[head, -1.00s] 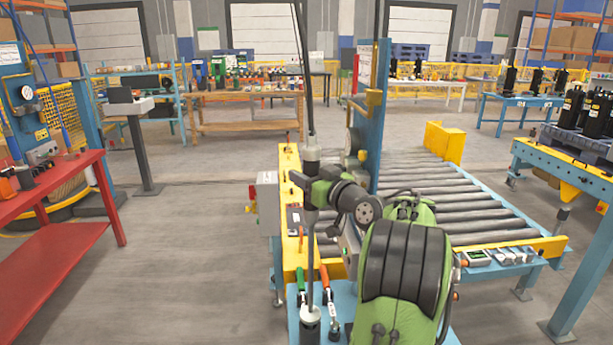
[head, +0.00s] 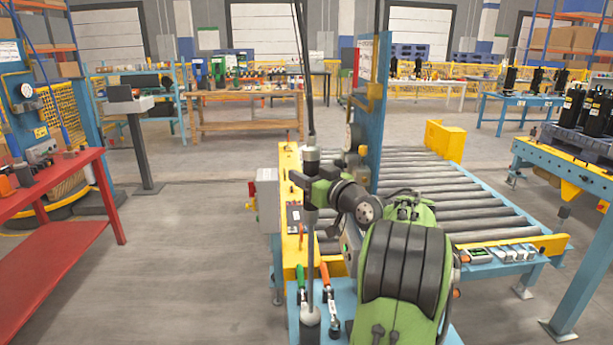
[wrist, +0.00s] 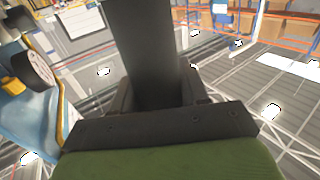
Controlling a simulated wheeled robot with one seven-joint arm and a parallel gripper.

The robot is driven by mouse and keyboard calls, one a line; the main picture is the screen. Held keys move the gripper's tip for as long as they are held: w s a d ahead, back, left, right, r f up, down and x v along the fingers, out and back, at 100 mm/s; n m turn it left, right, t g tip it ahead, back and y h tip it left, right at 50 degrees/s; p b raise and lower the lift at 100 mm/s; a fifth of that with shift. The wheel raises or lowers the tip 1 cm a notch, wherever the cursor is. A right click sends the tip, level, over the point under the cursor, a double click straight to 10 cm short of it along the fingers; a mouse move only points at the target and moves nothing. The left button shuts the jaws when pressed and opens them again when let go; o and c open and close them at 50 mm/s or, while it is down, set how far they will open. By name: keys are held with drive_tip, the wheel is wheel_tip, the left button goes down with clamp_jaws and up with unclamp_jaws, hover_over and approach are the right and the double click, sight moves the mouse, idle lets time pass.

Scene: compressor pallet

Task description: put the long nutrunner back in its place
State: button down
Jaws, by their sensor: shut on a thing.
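A blue column (head: 381,115) with a gauge stands right behind the tool. A roller conveyor (head: 460,195) lies to the right. Orange- and green-handled tools (head: 325,275) stand close beside the shaft. A red table (head: 60,185) is at left, with open floor between.

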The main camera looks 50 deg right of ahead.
drive_tip(key=shift+f+b, duration=0.65)
drive_tip(key=shift+b, duration=0.15)
drive_tip(key=shift+c, duration=2.4)
unclamp_jaws()
drive_tip(key=shift+a, duration=0.1)
drive_tip(key=shift+s+f, duration=0.1)
drive_tip(key=shift+f, duration=0.15)
drive_tip(key=s+a+b, duration=0.2)
drive_tip(key=s, duration=1.3)
drive_tip(key=shift+s, duration=0.25)
